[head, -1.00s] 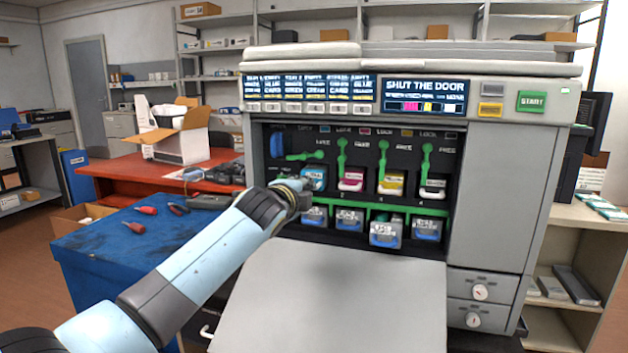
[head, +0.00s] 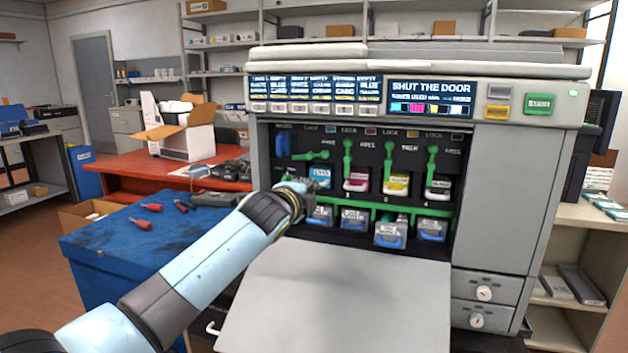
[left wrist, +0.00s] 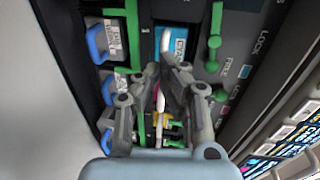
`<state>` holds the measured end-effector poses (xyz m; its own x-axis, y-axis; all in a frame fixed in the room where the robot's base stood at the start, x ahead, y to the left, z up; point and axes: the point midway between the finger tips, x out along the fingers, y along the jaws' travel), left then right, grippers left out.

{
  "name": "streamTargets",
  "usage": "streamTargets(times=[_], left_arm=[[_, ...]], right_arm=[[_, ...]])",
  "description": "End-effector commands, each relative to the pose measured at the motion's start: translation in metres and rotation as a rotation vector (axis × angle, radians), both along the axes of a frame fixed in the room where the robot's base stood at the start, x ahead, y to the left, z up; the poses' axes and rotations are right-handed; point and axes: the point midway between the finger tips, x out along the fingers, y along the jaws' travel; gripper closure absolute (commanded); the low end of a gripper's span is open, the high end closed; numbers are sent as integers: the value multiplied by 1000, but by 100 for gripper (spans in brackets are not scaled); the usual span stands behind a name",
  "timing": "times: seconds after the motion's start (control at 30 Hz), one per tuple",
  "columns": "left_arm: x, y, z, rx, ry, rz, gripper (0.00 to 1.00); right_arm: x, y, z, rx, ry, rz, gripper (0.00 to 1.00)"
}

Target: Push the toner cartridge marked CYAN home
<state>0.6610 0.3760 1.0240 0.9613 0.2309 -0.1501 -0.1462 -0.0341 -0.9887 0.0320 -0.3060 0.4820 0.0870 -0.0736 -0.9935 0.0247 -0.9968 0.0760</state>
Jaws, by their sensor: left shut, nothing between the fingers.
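The CYAN cartridge (head: 321,177) sits in the leftmost upper slot of the open machine, its front partly covered by my left gripper. In the left wrist view its blue face with a white label (left wrist: 178,42) shows just beyond the fingertips. My left gripper (left wrist: 164,74) is shut and empty in front of the cartridge; I cannot tell whether it touches. It also shows in the head view (head: 304,188), end-on and small. The green lever (head: 311,156) above the cartridge lies sideways. My right gripper is out of view.
Magenta (head: 357,181), yellow (head: 396,184) and black (head: 438,187) cartridges stand to the right under upright green levers. Below a green rail, blue-handled boxes (head: 390,235) fill the lower row. The lowered door (head: 335,295) lies in front. A blue bench (head: 125,245) with tools stands left.

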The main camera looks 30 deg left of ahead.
Motion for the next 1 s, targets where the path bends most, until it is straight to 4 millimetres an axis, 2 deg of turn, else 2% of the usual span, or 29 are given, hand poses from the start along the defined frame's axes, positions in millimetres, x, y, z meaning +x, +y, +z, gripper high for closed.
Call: streamTargets(times=[0.2, 0.43, 1.0], left_arm=[[-29, -7, 2, 0, 1, -1, 100], [-55, -14, 1, -1, 1, -1, 100], [-60, -14, 0, -1, 0, 0, 100]], right_arm=[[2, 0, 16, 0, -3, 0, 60], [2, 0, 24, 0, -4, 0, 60], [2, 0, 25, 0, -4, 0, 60]])
